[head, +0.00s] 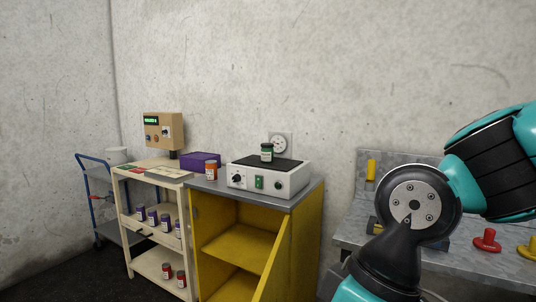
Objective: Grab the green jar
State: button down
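The green jar (267,152) is small and has a dark lid and a pale label. It stands upright on the black top plate of a white box-shaped device (262,180) with knobs and a green switch. The device sits on the grey top of a yellow cabinet (208,240). My arm shows at the right of the head view, well apart from the jar. My gripper is outside the picture, so its state is hidden.
An orange jar (211,170) and a purple box (201,160) stand left of the device. The cabinet door (275,262) hangs open. A cream cart (132,226) holds several purple and red jars. A metal bench (352,232) with red and yellow items stands right.

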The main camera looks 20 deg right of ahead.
aim_at(267, 154)
jog(key=u, duration=0.25)
jog(key=k, duration=0.35)
jog(key=u, duration=1.25)
jog(key=i, duration=2.55)
jog(key=z, duration=0.75)
jog(key=i, duration=0.55)
jog(key=z, duration=1.2)
jog(key=i, duration=0.7)
jog(key=z, duration=0.5)
jog(key=i, duration=1)
jog(key=z, duration=0.1)
